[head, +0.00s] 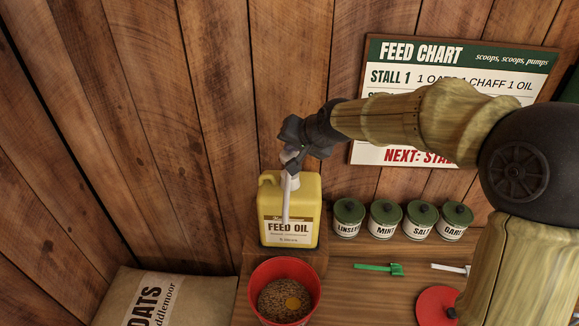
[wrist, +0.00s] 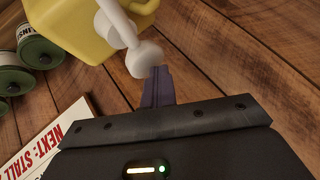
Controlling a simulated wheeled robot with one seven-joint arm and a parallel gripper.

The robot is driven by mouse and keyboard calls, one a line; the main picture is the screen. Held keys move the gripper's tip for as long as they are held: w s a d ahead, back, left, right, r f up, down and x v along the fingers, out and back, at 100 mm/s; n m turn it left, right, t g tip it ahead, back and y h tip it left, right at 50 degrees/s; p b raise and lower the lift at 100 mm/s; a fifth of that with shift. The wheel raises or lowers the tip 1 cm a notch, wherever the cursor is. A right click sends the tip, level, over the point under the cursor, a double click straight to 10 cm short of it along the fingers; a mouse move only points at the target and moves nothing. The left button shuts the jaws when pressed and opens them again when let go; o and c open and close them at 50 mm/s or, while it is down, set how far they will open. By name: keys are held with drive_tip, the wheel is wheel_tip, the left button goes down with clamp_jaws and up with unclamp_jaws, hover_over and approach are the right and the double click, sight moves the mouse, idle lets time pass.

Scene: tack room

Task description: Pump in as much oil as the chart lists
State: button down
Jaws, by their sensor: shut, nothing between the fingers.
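The yellow feed oil jug (head: 289,207) stands upright on a wooden block, with a white pump and a long spout pointing down over the red bucket (head: 256,302). The bucket holds brown grain with a yellow oily spot on top. My gripper (head: 294,150) is shut and empty at the top of the pump; in the wrist view its fingertips (wrist: 158,75) are at the white pump head (wrist: 144,59), and I cannot tell whether they touch. The feed chart (head: 460,61) reads "Stall 1: 1 oats 1 chaff 1 oil"; my arm hides its lower rows and part of the "NEXT: STA..." line.
Several green-lidded jars (head: 386,219) stand right of the jug. A green scoop (head: 379,268) and a white scoop (head: 450,268) lie on the bench. A red round thing (head: 436,304) is partly behind my arm. An oats sack (head: 165,298) lies at lower left.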

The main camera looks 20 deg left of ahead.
drive_tip(key=shift+s+f+b, duration=0.1)
drive_tip(key=shift+f+b, duration=0.35)
drive_tip(key=shift+f, duration=0.25)
idle(0.4)
drive_tip(key=shift+r, duration=0.15)
drive_tip(key=shift+r+p, duration=1.25)
drive_tip(key=shift+r, duration=0.45)
wheel_tip(320, 180, up, 6)
drive_tip(key=p, duration=0.4)
drive_tip(key=shift+w, duration=0.2)
drive_tip(key=shift+s, duration=0.15)
